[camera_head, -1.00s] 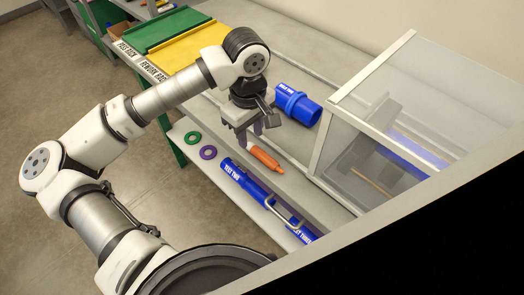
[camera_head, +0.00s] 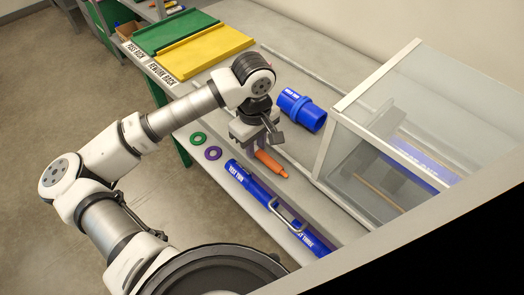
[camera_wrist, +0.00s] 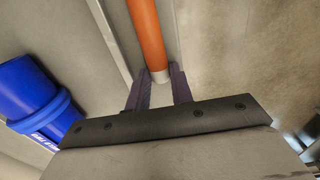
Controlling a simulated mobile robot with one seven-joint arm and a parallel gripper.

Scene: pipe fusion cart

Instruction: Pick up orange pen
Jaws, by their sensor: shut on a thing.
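The orange pen (camera_head: 271,163) lies on or just above the grey bench top, beside the blue tube. In the wrist view the orange pen (camera_wrist: 147,35) runs up out of the frame from between the two dark fingers. My gripper (camera_head: 258,150) is over the pen's upper-left end. In the wrist view my gripper (camera_wrist: 159,74) is shut on the pen near its pale end. The gripper body hides part of the pen in the head view. I cannot tell whether the pen is clear of the surface.
A blue tube with a handle (camera_head: 280,208) lies in front of the pen. A blue coupling (camera_head: 302,110) lies behind. A glass-walled case (camera_head: 345,165) stands at right. A green ring (camera_head: 198,139) and purple ring (camera_head: 213,153) lie left. Green (camera_head: 172,32) and yellow (camera_head: 205,53) trays are farther back.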

